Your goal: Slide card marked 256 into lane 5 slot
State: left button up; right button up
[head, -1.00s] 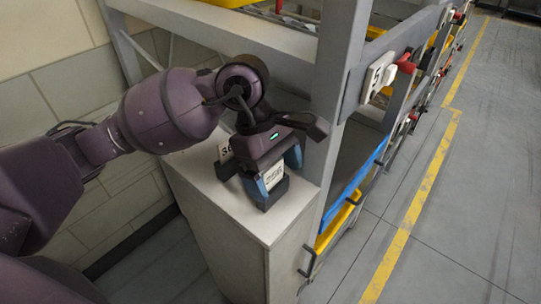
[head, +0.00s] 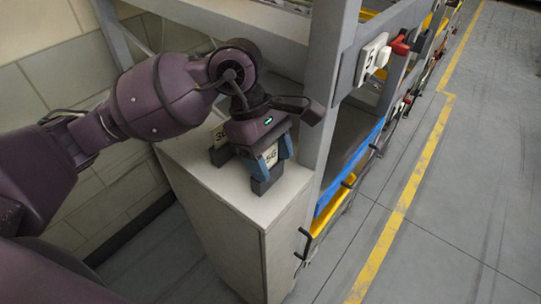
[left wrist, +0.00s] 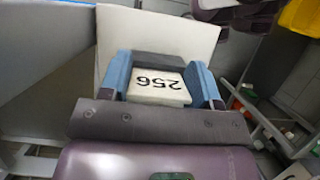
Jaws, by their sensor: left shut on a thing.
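The white card marked 256 (head: 271,156) is upright between the blue fingers of my left gripper (head: 269,160), which is shut on it. In the left wrist view the card (left wrist: 157,86) shows its number upside down between the fingers (left wrist: 160,77). A dark block (head: 263,180) is at the card's lower edge on the cabinet top; I cannot tell whether the card is clear of it. A white plate (head: 371,58) on the rack post bears a dark mark I cannot read surely; a lane 5 slot cannot be made out. My right gripper is not in view.
The pale cabinet (head: 238,207) adjoins the grey rack post (head: 325,90). A red part (head: 400,46) sticks out beside the white plate. The floor at right is clear.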

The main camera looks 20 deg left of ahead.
pick_arm(q)
jog(key=shift+r+p, duration=1)
jog(key=shift+r, duration=1.55)
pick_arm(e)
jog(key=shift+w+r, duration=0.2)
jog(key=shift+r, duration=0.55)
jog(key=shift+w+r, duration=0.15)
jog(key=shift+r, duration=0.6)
pick_arm(q)
jog(key=shift+r, duration=0.4)
notch_tip(320, 180, up, 3)
jog(key=shift+r+p, duration=0.1)
jog(key=shift+p, duration=0.6)
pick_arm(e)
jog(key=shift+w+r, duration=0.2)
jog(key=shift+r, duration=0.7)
